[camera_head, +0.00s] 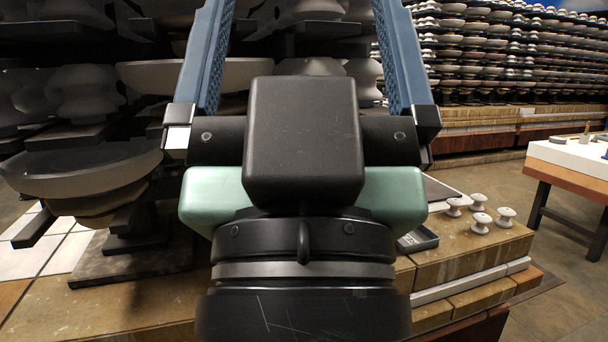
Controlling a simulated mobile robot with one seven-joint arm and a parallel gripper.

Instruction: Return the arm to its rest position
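My gripper (303,22) fills the middle of the head view, close to the camera, with its black body and two blue fingers pointing up. The fingers stand wide apart and I see nothing held between them. Their tips run to the top edge of the picture. My wrist comes up from the bottom edge and hides part of the scene behind it.
Stacked grey insulators (85,95) on dark shelves fill the left and back. A brick-sided platform (455,260) carries several small white knobs (480,222) and a dark tray (417,240). A white-topped table (570,155) stands right, with open floor between.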

